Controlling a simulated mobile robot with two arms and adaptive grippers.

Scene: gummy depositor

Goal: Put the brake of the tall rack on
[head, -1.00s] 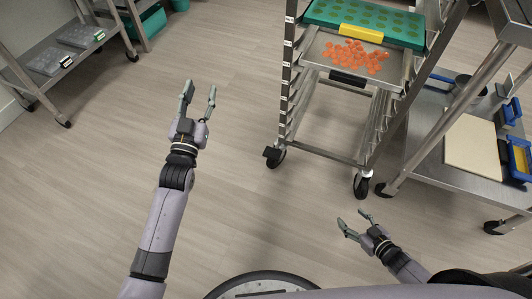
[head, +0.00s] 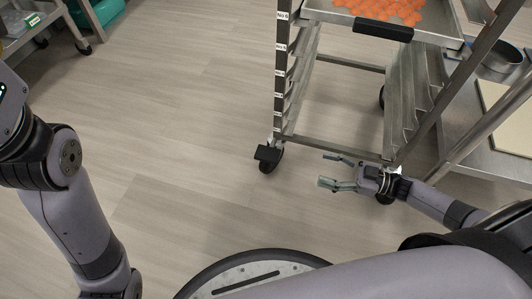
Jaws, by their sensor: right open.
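The tall rack (head: 283,100) stands at the upper right, a metal frame on casters with numbered slots along its left post. Its front left caster (head: 275,163) carries a black brake pedal (head: 265,153) that sticks out to the left. I cannot tell the pedal's setting. The front right caster is mostly hidden behind my right wrist. My right gripper (head: 330,171) is open and empty, low in front of the rack's bottom bar. Its fingers point left toward the pedal, with a clear gap between. My left arm is at the left edge, its gripper out of view.
A tray (head: 437,35) of orange gummies with a black handle (head: 383,28) sits high in the rack. A steel table (head: 510,160) stands close on the right. Another shelf (head: 45,20) is at the upper left. The floor (head: 180,130) left of the rack is clear.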

